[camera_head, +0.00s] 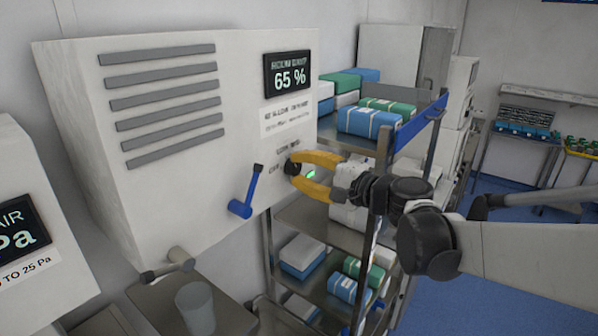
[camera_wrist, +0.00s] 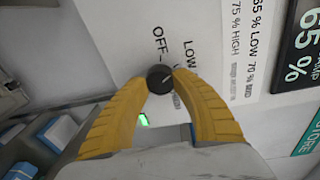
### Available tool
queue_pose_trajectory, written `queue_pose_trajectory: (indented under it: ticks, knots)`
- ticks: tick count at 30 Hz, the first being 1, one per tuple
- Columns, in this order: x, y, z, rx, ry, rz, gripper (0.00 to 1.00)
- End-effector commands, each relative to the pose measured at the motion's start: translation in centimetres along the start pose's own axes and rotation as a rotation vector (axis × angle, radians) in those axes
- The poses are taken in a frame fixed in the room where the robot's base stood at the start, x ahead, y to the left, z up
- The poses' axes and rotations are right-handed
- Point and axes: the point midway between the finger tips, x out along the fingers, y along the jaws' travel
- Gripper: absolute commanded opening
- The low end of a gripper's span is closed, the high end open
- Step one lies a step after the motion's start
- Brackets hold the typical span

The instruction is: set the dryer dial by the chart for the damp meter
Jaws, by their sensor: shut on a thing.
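The white dryer cabinet (camera_head: 240,70) has a dark damp meter display (camera_head: 287,74) reading 65 %, also in the wrist view (camera_wrist: 304,48). The chart label (camera_head: 286,117) below it shows in the wrist view (camera_wrist: 245,35) with 65 % LOW, 70 % MID and 75 % HIGH. The small black round dial (camera_wrist: 159,79) sits among printed words; OFF and LOW are readable. A light pointer mark on it slants to the upper right in the wrist view, toward LOW. My gripper (camera_head: 293,169) is shut on the dial, one yellow finger on each side.
A blue lever (camera_head: 245,195) sticks out left of the dial. A green light (camera_head: 310,175) glows beside it. A metal rack (camera_head: 383,160) with blue and green packs stands close behind on the right. A spout (camera_head: 175,262) and grey cup (camera_head: 195,305) are below.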

Motion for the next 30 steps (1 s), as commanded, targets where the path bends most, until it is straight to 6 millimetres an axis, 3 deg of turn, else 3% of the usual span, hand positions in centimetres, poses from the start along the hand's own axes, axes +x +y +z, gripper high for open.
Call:
queue_pose_trajectory:
  ticks: [21, 22, 24, 30]
  knots:
    - [0.04, -0.2, -0.05, 0.077, -0.005, 0.003, 0.02]
    - [0.04, -0.2, -0.05, 0.077, -0.005, 0.003, 0.41]
    - [0.04, -0.17, -0.05, 0.077, -0.005, 0.003, 0.57]
    - [0.02, -0.1, -0.03, 0.076, -0.005, 0.004, 0.57]
